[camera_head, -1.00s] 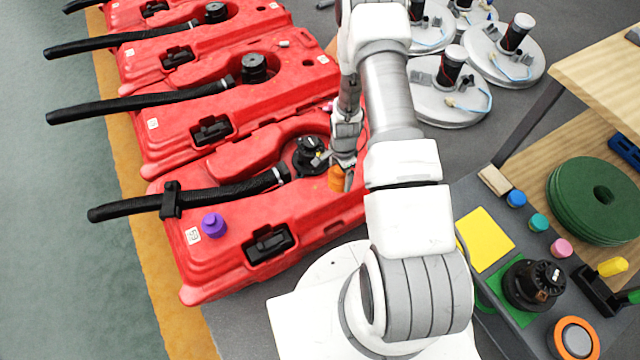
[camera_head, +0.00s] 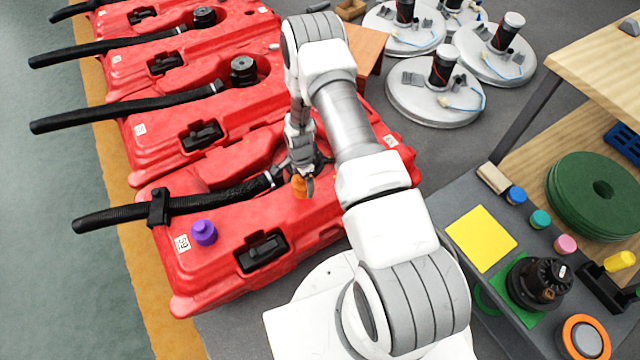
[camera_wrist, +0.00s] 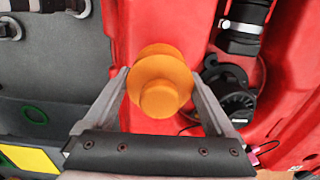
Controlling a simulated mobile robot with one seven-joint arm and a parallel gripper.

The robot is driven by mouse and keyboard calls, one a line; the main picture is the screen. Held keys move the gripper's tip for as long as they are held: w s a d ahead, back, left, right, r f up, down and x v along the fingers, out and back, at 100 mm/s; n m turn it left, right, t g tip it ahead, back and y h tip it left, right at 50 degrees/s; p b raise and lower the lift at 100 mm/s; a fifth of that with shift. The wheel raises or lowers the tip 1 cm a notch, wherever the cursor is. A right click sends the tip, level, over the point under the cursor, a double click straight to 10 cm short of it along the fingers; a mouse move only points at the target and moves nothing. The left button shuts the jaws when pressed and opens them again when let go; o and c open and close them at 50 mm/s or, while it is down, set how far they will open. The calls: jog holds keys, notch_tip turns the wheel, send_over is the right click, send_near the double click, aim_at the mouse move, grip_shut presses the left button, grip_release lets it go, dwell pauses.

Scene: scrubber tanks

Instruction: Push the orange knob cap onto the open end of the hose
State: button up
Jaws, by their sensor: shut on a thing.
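The orange knob cap (camera_head: 300,188) is in my gripper (camera_head: 303,181), above the right part of the nearest red tank (camera_head: 335,222). In the wrist view the orange cap (camera_wrist: 160,85) sits between both fingertips (camera_wrist: 160,80), its round knob facing the camera. The black hose (camera_head: 230,200) lies across that tank, through a black clip. Its free end (camera_head: 76,227) sticks out past the tank's left edge, well left of my gripper. Its clamped end (camera_wrist: 243,30) shows at upper right in the wrist view, beside a black fitting (camera_wrist: 230,95). The hose opening itself cannot be made out.
A purple cap (camera_head: 204,233) stands on the same tank, near the hose. More red tanks with hoses (camera_head: 130,108) line up behind. A bench with a yellow pad (camera_head: 481,240) and coloured caps is at right. The green floor (camera_head: 50,300) left of the tanks is clear.

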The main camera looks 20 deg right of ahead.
aim_at(298, 189)
jog(key=shift+w+a+f, duration=0.6)
jog(key=shift+a+f, duration=0.15)
jog(key=shift+f, duration=0.05)
notch_tip(298, 189, down, 2)
jog(key=shift+f+b, duration=0.25)
jog(key=shift+b, duration=0.6)
jog(key=shift+f, duration=0.4)
jog(key=shift+f+b, duration=0.2)
jog(key=shift+b, duration=0.15)
jog(key=o, duration=1.1)
jog(key=shift+o, duration=0.4)
jog(key=shift+r+p, duration=0.15)
jog(key=shift+p, duration=0.2)
